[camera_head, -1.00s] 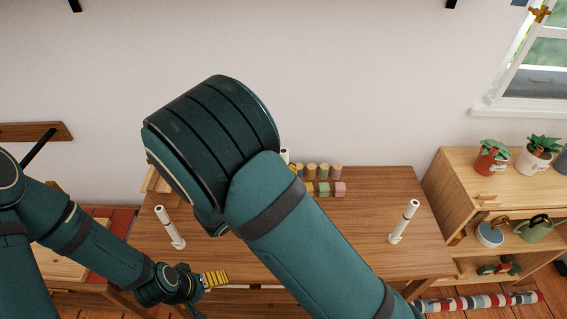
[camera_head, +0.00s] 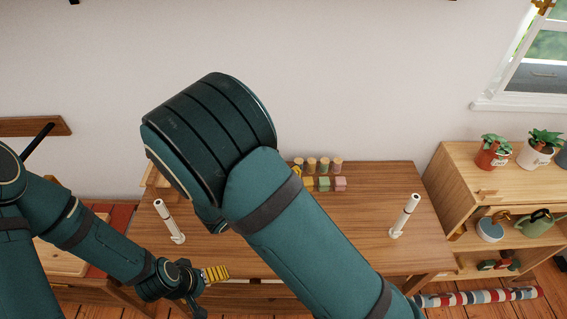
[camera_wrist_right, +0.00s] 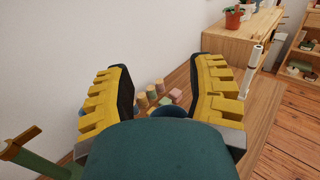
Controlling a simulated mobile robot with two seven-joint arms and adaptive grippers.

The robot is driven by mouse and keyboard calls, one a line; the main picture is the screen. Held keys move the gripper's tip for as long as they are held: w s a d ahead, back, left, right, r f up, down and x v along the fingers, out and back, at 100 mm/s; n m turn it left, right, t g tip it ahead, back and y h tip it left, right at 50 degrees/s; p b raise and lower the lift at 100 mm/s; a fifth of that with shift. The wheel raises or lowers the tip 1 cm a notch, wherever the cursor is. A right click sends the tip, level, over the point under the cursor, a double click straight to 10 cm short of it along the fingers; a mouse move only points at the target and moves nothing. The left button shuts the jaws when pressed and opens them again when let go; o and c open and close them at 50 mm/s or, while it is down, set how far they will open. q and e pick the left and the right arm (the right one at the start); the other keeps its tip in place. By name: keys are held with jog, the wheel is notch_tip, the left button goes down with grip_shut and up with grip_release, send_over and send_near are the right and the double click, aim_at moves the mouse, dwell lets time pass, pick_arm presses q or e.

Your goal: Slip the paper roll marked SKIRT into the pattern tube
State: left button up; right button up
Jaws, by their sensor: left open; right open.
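Each sits in a small white base. No SKIRT marking is legible, and I cannot pick out the pattern tube for sure. The right-hand roll seems to show in the right wrist view (camera_wrist_right: 252,70). My right gripper (camera_wrist_right: 160,82) is open, with a dark blue round thing partly hidden between its yellow fingers. In the head view my right arm hides that gripper. My left gripper (camera_head: 216,274) is open at the table's front left, away from both rolls.
Several coloured spools and blocks (camera_head: 322,184) stand at the table's back. A wooden shelf (camera_head: 455,185) with plants is at the right. A striped roll (camera_head: 480,298) lies on the floor. The table (camera_head: 350,235) is bare between the spools and front edge.

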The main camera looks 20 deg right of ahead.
jog(key=v, duration=0.7)
jog(key=shift+a, duration=0.2)
jog(key=shift+s, duration=0.1)
